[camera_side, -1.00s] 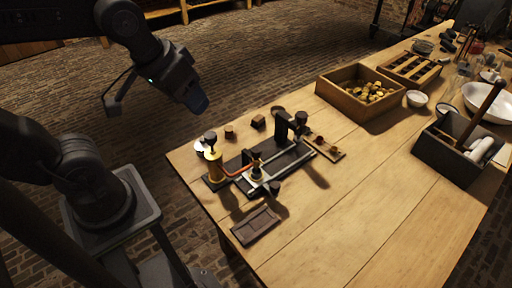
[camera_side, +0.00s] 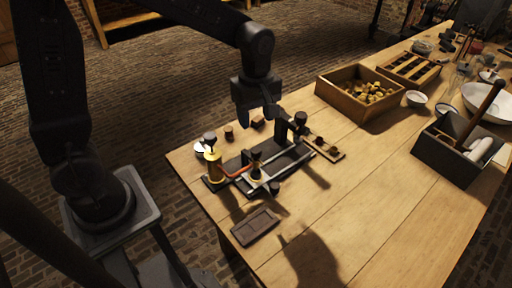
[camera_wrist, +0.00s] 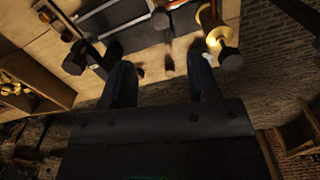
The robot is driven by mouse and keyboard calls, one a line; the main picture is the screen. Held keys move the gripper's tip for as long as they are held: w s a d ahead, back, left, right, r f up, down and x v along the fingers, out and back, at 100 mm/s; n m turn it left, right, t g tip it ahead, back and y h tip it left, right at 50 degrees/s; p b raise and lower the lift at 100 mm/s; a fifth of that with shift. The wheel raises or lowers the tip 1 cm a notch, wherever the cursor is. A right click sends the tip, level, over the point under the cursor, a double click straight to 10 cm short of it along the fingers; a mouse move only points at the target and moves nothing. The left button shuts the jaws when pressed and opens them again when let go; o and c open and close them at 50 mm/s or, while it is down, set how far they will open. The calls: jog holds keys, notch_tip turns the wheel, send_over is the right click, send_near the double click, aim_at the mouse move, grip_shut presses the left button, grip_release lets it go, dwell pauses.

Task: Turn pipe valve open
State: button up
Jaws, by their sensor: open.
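The pipe assembly stands on a dark base plate (camera_side: 290,163) near the table's left end. It has a brass cylinder (camera_side: 213,168) with a dark knob on top, an orange pipe (camera_side: 237,172), a small dark-knobbed fitting (camera_side: 255,165) in the middle and a black post with a knob (camera_side: 299,122) at the back right. I cannot tell which knob is the pipe valve. My gripper (camera_side: 258,118) is open and empty, pointing down above the back of the assembly. In the wrist view my gripper's two fingers (camera_wrist: 160,85) are apart, with the brass cylinder (camera_wrist: 217,35) beyond the right finger.
A dark tray (camera_side: 255,226) lies at the front. Small brown blocks (camera_side: 229,132) stand behind the assembly. A wooden box of brass pieces (camera_side: 358,92) and a dark tool box (camera_side: 455,145) stand to the right. The front middle of the table is clear.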

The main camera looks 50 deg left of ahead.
aim_at(256, 150)
notch_tip(256, 150, down, 11)
jog(key=shift+r, duration=0.15)
jog(key=shift+c, duration=0.4)
jog(key=c, duration=0.8)
jog(key=shift+c, duration=0.3)
